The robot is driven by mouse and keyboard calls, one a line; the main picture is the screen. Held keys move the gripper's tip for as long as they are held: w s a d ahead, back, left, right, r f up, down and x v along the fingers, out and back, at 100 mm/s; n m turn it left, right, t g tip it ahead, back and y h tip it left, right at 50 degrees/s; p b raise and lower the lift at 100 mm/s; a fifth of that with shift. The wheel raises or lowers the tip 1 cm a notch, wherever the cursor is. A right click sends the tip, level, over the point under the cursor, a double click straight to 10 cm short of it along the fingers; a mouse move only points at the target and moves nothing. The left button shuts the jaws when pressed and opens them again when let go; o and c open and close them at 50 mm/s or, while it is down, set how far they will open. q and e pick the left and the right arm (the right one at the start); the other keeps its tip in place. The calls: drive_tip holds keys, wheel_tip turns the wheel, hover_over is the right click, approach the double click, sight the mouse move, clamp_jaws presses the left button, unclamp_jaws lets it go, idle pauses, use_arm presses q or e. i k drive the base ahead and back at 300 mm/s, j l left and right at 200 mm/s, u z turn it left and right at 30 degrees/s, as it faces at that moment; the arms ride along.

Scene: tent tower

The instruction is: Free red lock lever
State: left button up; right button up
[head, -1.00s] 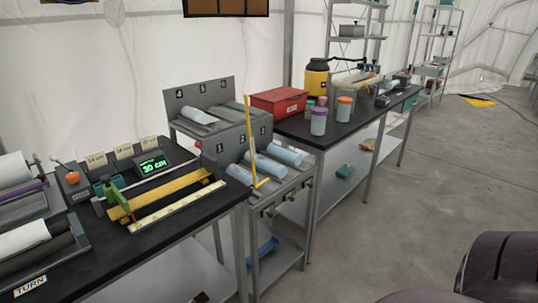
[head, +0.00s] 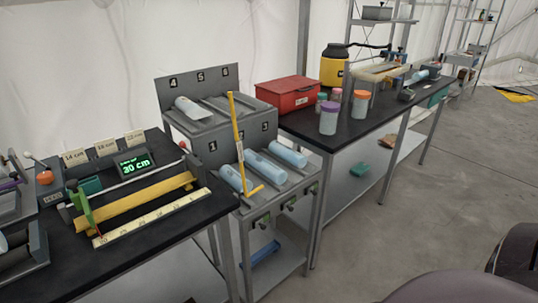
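Neither of my grippers is in view.
A grey stepped rack (head: 205,152) holds several pale blue rolls, with a yellow angled bar (head: 238,140) upright at its front. A second black table (head: 350,128) carries a red box (head: 288,97), jars and a yellow container (head: 335,66). The floor (head: 420,220) at right is open.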

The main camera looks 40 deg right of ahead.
sight(183, 145)
drive_tip(key=i+l, duration=0.1)
drive_tip(key=l, duration=0.5)
drive_tip(key=i+l, duration=0.1)
drive_tip(key=l, duration=0.5)
drive_tip(key=i+l, duration=0.1)
drive_tip(key=l, duration=0.45)
drive_tip(key=i+l, duration=0.15)
drive_tip(key=l, duration=0.15)
drive_tip(key=i+l, duration=0.1)
drive_tip(key=l, duration=0.2)
drive_tip(key=i+l, duration=0.15)
drive_tip(key=l, duration=0.15)
drive_tip(key=i+l, duration=0.3)
